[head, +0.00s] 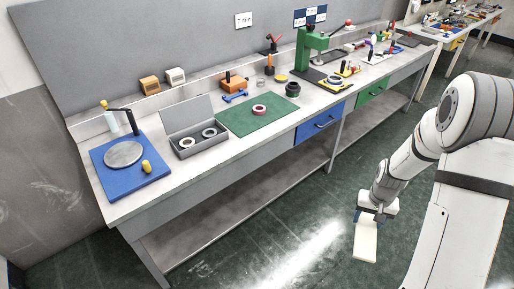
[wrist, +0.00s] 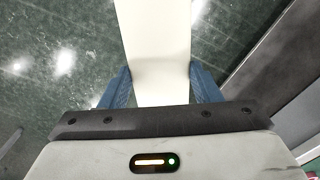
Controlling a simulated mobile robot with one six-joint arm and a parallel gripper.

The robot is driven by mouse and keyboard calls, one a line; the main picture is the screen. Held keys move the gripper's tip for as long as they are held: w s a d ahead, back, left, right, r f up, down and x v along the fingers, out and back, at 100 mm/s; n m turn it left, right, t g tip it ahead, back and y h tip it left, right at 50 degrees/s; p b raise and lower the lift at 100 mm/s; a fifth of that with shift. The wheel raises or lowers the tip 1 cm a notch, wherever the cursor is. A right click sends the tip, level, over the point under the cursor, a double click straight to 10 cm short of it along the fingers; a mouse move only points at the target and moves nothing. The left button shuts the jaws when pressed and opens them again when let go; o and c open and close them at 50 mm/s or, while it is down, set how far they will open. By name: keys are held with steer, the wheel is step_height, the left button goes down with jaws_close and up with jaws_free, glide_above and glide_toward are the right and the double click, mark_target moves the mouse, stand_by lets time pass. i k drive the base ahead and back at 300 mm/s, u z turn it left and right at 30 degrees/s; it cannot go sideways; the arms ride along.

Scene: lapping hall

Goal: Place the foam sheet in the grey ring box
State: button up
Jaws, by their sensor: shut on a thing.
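The foam sheet is a cream-white flat slab (head: 366,242) hanging below my gripper (head: 371,214) in the head view, over the floor in front of the bench. In the wrist view the foam sheet (wrist: 154,50) runs up from between the two blue fingers of my gripper (wrist: 160,88), which are shut on it. The grey ring box (head: 194,140) stands on the bench at the left, its lid raised at the back. Two pale rings (head: 209,132) lie in it. My gripper is well to the right of the box and lower than the benchtop.
A blue board (head: 110,178) with a round grey plate is left of the box. A green mat (head: 240,120) with a red ring (head: 259,109) is right of it. A green press (head: 308,50) stands farther right. The floor (head: 290,215) before the bench is clear.

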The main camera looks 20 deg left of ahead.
mark_target(199, 137)
steer(key=u, duration=0.15)
steer(key=k, duration=0.25)
steer(key=u, duration=1.3)
steer(key=i, duration=2)
steer(key=z, duration=0.05)
